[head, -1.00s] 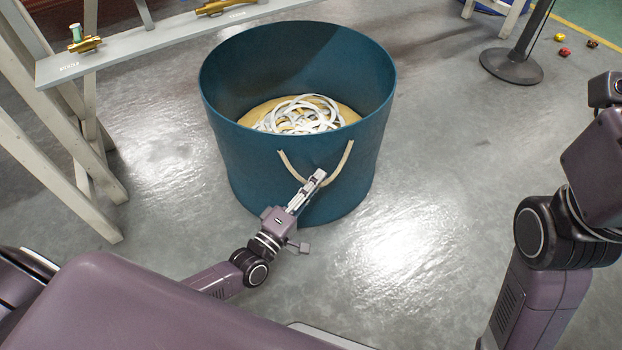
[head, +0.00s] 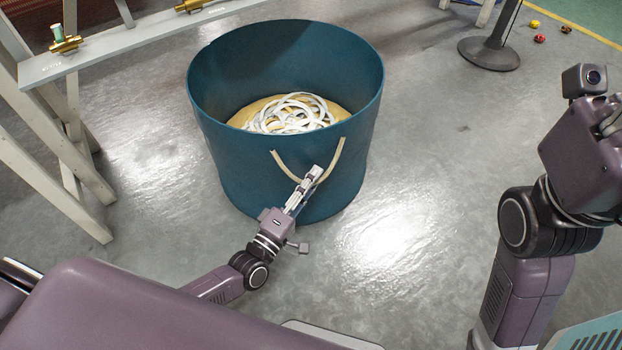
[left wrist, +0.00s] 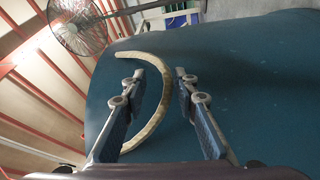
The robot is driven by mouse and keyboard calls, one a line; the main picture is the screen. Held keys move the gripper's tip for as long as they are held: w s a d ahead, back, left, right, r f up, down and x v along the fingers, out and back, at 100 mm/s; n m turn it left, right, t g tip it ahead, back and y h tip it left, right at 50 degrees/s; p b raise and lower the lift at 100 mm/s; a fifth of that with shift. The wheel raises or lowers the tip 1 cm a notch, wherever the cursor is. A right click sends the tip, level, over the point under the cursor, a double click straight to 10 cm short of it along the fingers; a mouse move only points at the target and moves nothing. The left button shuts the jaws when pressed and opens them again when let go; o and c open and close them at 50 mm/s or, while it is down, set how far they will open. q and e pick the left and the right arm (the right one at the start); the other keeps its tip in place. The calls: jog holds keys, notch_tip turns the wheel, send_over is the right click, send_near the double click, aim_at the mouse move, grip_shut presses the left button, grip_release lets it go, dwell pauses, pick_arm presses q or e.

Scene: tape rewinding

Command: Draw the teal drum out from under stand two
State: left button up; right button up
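The teal drum (head: 235,165) stands open-topped on the floor in the middle of the head view. Tangled white tape (head: 292,114) lies on a tan mound inside it. A cream rope handle (head: 335,160) hangs in a U on its near wall. My left gripper (head: 316,175) is at the bottom of that U. In the left wrist view its two fingers (left wrist: 157,90) stand apart, with the rope (left wrist: 163,100) between them and the teal wall (left wrist: 255,85) behind. A stand (head: 130,42) with brass fittings is behind left.
The stand's pale legs (head: 60,190) come down left of the drum, apart from it in the picture. A black round post base (head: 489,54) stands at the back right, with small balls (head: 540,38) beyond. The grey floor right of the drum is clear.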

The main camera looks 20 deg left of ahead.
pick_arm(q)
jog(key=shift+a, duration=0.2)
jog(key=shift+s+f, duration=0.1)
jog(key=shift+s, duration=0.05)
jog(key=v, duration=1.1)
jog(key=shift+s, duration=0.3)
